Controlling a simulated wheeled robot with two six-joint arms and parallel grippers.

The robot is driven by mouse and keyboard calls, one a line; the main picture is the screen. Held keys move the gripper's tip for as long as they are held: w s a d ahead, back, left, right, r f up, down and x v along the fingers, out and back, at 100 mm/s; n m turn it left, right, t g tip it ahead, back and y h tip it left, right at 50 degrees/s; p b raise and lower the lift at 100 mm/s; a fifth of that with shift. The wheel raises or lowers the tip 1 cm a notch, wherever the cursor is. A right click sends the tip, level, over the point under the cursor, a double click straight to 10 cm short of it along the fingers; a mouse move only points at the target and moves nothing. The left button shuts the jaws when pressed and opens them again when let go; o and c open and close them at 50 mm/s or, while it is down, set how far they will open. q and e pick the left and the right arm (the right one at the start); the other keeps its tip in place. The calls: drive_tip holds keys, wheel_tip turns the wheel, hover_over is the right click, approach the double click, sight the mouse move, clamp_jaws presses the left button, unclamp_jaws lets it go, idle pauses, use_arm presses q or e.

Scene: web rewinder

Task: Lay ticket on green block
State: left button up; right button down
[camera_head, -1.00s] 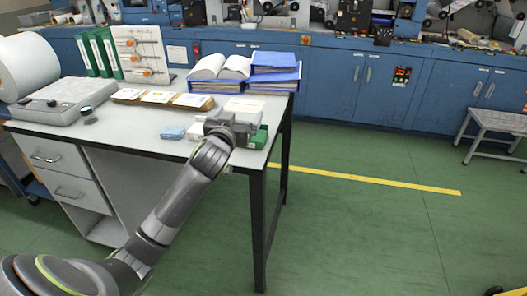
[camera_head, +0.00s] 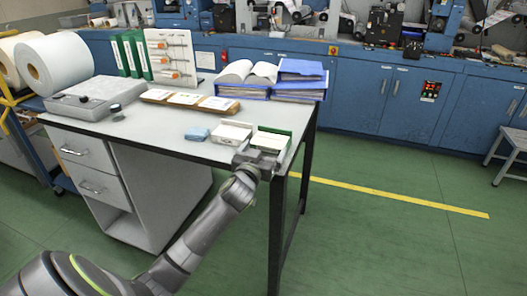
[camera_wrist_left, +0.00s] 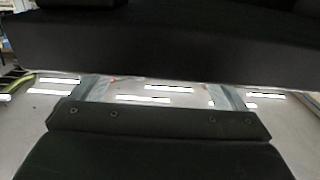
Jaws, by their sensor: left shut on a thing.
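The green block (camera_head: 287,148) stands at the right front corner of the grey table, with green showing behind and to the right of a pale flat piece. This pale piece, which looks like the ticket (camera_head: 270,141), lies on or just over the top of the block; I cannot tell whether it touches. My left gripper (camera_head: 258,158) is at the near edge of the ticket and shut on it. My right gripper is not in view.
A white box (camera_head: 232,133) stands close left of the green block, with a small blue block (camera_head: 197,134) beyond it. Trays with cards (camera_head: 184,100) and blue binders (camera_head: 298,82) are further back. The table's right edge is close to the gripper.

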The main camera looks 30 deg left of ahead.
use_arm(q)
drive_tip(key=shift+f, duration=0.2)
drive_tip(key=o, duration=0.6)
drive_tip(key=shift+s+r, duration=0.15)
drive_tip(key=shift+r, duration=0.1)
drive_tip(key=v, duration=1.1)
drive_tip(key=shift+s+d, duration=0.2)
drive_tip(key=shift+s, duration=0.15)
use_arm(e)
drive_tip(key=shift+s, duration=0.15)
